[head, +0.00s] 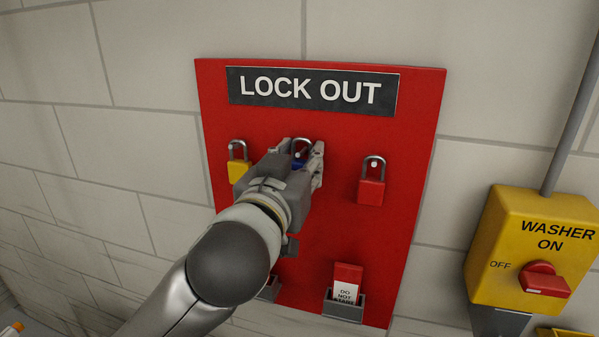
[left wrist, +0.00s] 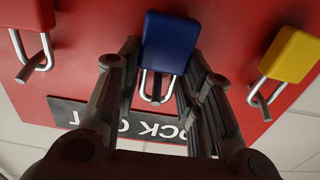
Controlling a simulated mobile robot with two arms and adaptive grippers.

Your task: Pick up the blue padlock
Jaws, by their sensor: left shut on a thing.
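The blue padlock (left wrist: 170,42) hangs by its shackle on the red lock-out board, between the fingers of my left gripper (left wrist: 165,75) in the left wrist view. In the head view only a bit of the blue padlock (head: 299,163) and its shackle shows; my left gripper (head: 305,160) hides the rest. My left gripper is shut on the padlock's body, one finger on each side. My right gripper is in neither view.
A yellow padlock (head: 239,171) hangs left of my gripper and a red padlock (head: 371,191) hangs right of it on the red board (head: 400,130). Tag holders (head: 343,309) sit low on the board. A yellow washer switch box (head: 520,240) is on the wall at right.

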